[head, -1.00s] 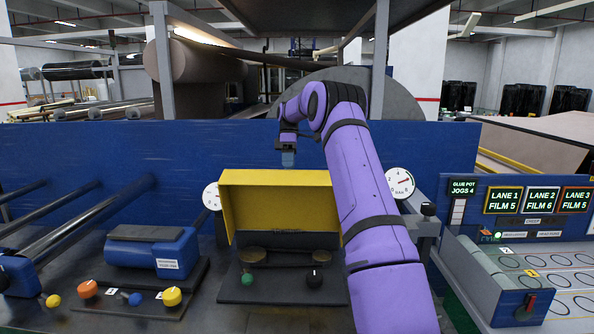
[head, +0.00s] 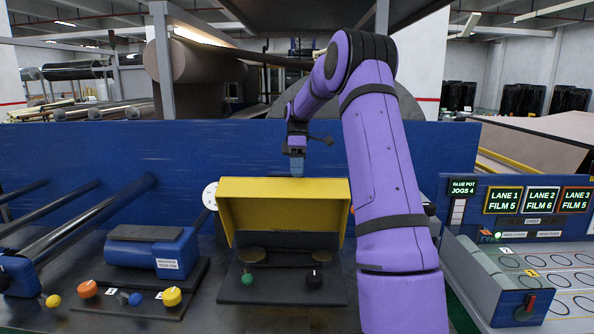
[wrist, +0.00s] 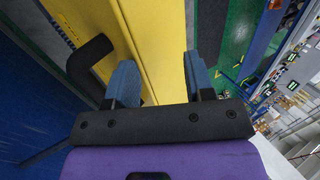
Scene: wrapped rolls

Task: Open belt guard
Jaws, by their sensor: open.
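The yellow belt guard (head: 284,190) stands raised over the machine bed, its hollow inner side facing me. Below it, two brownish round parts (head: 250,255) show on a dark base. My gripper (head: 296,168) points down just behind the guard's top edge; whether they touch is unclear in the head view. In the wrist view, my gripper (wrist: 160,82) has its two blue fingers apart with nothing held between them. The yellow guard (wrist: 155,45) passes beside and behind the fingers. A dark bent handle (wrist: 92,55) shows left of the left finger.
A blue wall panel (head: 110,145) runs behind the guard. A green knob (head: 247,279) and a black knob (head: 314,279) stand in front. A blue motor-like housing (head: 150,250) is at left. A lane panel (head: 535,200) is at right.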

